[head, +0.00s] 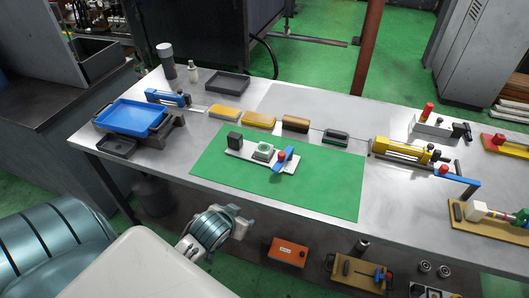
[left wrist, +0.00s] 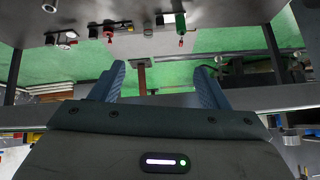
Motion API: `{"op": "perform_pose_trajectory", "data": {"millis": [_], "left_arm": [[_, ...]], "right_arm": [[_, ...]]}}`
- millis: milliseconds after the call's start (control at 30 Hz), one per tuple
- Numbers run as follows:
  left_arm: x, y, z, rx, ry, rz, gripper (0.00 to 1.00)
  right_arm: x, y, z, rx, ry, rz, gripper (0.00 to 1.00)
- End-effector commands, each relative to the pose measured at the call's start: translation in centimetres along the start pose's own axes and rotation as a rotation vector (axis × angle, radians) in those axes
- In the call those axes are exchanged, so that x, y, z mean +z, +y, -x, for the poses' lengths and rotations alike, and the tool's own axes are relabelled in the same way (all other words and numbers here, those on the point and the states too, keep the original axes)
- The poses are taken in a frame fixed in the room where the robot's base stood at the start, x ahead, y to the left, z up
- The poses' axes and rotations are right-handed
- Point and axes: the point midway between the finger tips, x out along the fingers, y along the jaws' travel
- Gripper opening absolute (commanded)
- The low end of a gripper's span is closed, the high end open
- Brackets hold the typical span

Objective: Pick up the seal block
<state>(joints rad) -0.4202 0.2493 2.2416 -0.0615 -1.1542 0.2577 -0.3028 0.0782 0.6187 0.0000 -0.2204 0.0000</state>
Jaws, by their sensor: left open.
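On the green mat (head: 320,185) in the head view, a pale fixture plate carries a small light block with a green ring on top (head: 263,152), which looks like the seal block. A dark upright block (head: 234,141) stands at the plate's left end, and a blue lever with a red knob (head: 282,157) is at its right end. My left gripper (head: 242,226) is below the table's front edge, apart from the fixture. In the left wrist view its two blue fingers (left wrist: 160,82) are spread with nothing between them. My right gripper is not in view.
A blue tray (head: 133,116) stands at the table's left. Yellow and brown blocks (head: 259,120) line the back of the mat, and a yellow clamp device (head: 402,151) stands to the right. The mat's right part is clear. A lower shelf holds an orange box (head: 288,251).

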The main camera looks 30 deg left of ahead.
Motion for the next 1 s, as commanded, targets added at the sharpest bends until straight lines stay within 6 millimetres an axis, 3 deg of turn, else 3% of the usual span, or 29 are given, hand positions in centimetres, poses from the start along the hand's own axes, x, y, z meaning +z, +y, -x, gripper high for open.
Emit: {"op": "perform_pose_trajectory", "data": {"millis": [167,300,533,733,1000], "left_arm": [[-2.7,0.0,4.7,0.003,0.056,0.012,0.69],[-7.8,-1.3,3.7,-0.007,0.226,0.063,0.69],[-13.8,-2.5,3.9,0.015,0.428,0.122,0.69],[-16.2,-2.8,2.2,0.025,0.475,0.14,0.69],[-17.6,-2.8,-0.8,0.026,0.474,0.138,0.69]], "right_arm": [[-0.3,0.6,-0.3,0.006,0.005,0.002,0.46],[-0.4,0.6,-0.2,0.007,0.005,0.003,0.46],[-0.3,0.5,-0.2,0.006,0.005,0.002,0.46],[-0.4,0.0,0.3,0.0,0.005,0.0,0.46],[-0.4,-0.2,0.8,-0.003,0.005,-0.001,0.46]]}}
